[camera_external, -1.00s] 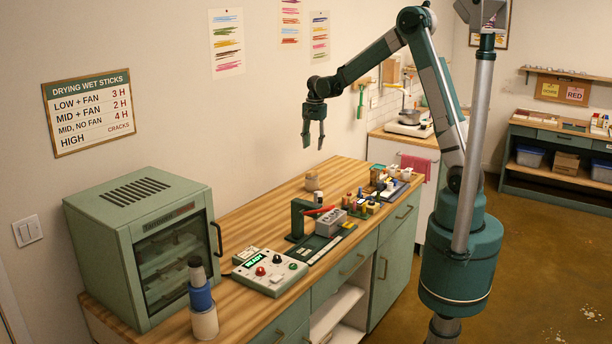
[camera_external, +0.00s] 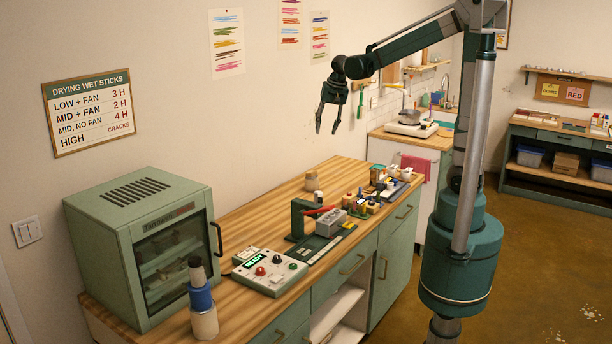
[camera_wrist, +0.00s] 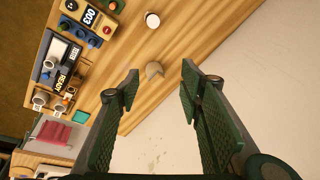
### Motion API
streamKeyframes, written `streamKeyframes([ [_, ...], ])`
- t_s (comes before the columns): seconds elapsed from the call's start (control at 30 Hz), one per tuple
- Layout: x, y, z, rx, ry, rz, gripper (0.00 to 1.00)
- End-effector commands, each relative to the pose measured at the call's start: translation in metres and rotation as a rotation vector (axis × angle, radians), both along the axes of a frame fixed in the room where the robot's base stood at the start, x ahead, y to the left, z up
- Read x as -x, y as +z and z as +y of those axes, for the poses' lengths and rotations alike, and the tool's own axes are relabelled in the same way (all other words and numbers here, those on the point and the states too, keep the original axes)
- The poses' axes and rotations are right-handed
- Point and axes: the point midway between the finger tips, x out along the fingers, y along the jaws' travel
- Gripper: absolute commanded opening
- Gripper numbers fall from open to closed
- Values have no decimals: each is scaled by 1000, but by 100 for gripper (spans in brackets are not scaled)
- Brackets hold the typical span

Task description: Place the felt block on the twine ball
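My gripper (camera_external: 327,128) hangs high above the bench near the wall, fingers pointing down and apart. In the wrist view my gripper (camera_wrist: 160,75) is open with nothing between its fingers. A small tan, rounded thing (camera_wrist: 154,70) lies on bare wood beyond the fingertips; it may be the twine ball, but its texture is too small to tell. It seems to be the tan thing (camera_external: 312,180) near the bench's wall side in the external view. I cannot surely pick out the felt block among the small items. A grey block (camera_external: 330,223) stands mid-bench.
A white round thing (camera_wrist: 152,20) stands near the tan one. Bottles, cups and trays crowd the bench's far front side. A green stand with a red lever (camera_external: 298,218), a control box (camera_external: 270,272) and a drying cabinet (camera_external: 140,245) stand nearer. Wood along the wall is mostly clear.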

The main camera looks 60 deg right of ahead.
Motion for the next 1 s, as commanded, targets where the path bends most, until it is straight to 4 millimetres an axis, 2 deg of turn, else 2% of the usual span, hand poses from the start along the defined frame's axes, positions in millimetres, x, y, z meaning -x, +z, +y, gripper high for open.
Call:
streamKeyframes([
  [0.03,10,4,6,7,26,-9,37],
  [0.5,88,27,46,88,275,-101,37],
  [1.0,169,28,80,193,531,-198,37],
])
